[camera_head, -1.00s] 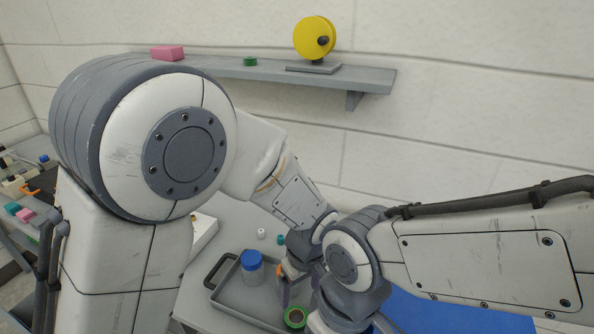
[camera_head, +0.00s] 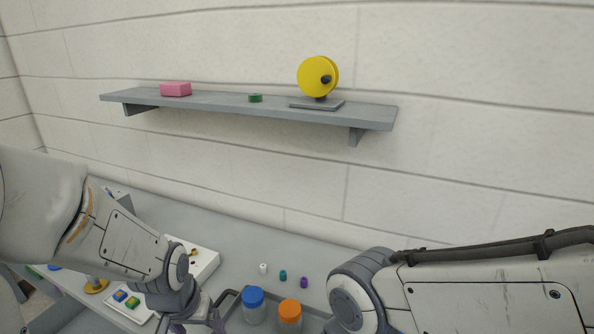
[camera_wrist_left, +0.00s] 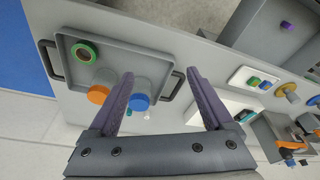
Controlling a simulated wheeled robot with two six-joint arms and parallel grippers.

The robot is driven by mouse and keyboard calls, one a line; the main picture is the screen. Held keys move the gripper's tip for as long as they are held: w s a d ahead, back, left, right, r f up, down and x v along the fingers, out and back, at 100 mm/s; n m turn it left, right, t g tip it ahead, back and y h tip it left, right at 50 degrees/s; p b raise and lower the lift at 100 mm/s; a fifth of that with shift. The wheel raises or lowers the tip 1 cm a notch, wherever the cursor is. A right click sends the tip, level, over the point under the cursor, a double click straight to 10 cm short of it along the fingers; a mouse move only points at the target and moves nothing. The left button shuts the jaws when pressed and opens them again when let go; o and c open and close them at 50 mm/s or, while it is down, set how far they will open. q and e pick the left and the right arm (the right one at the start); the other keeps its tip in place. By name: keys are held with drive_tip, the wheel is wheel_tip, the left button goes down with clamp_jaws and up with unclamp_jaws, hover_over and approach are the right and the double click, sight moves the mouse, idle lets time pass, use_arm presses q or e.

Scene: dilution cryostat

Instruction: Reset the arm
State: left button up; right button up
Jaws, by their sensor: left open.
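My left arm comes in from the left in the head view and is bent down over the bench. Its gripper sits low in that view, partly cut by the bottom edge, just left of the grey tray (camera_head: 228,296). In the left wrist view the left gripper (camera_wrist_left: 160,78) is open, with its two dark fingers apart and nothing held between them. My right arm reaches in from the right. Its wrist joint is at the bottom of the head view and its gripper is out of frame.
The tray holds a blue-lidded jar (camera_head: 253,304), an orange-lidded jar (camera_head: 289,314) and a green ring (camera_wrist_left: 84,52). Small white, teal and purple pieces (camera_head: 283,275) stand behind it. A wall shelf (camera_head: 220,103) bears a pink block (camera_head: 175,89), green ring (camera_head: 255,98) and yellow reel (camera_head: 317,77).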

use_arm(q)
drive_tip(key=s+d+r+m+g, duration=0.1)
drive_tip(key=s+d+r+m, duration=0.2)
drive_tip(key=s+d, duration=0.3)
drive_tip(key=s+d+r+m+g+h, duration=0.1)
drive_tip(key=s+d+r+m, duration=0.2)
drive_tip(key=s+d, duration=0.4)
drive_tip(key=shift+s+d+m+g, duration=0.3)
drive_tip(key=shift+s+m, duration=0.15)
drive_tip(key=shift+m, duration=0.35)
